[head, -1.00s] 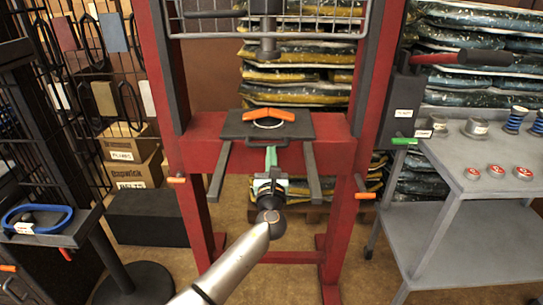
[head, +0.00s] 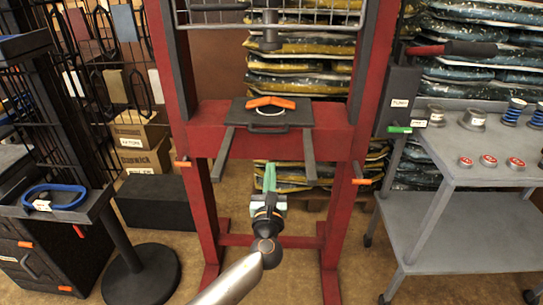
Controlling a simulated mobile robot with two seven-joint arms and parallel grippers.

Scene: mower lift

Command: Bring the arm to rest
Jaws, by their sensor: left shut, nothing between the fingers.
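My left arm comes in from the bottom centre of the head view. Its gripper (head: 269,180) has pale green fingers that are shut and empty. It is in front of the red press frame (head: 328,145), below the crossbeam, with free space seen around it. The dark plate (head: 240,120) with an orange V-shaped piece (head: 271,102) lies on the press bed, above the gripper in the picture. My right gripper does not show.
A grey cart (head: 450,225) with tins and red-topped pucks stands at the right. A small dark stand (head: 95,205) with a blue belt is at the left. Stacked bags (head: 300,65) are behind the press. Two dark bars (head: 309,157) jut forward from the bed.

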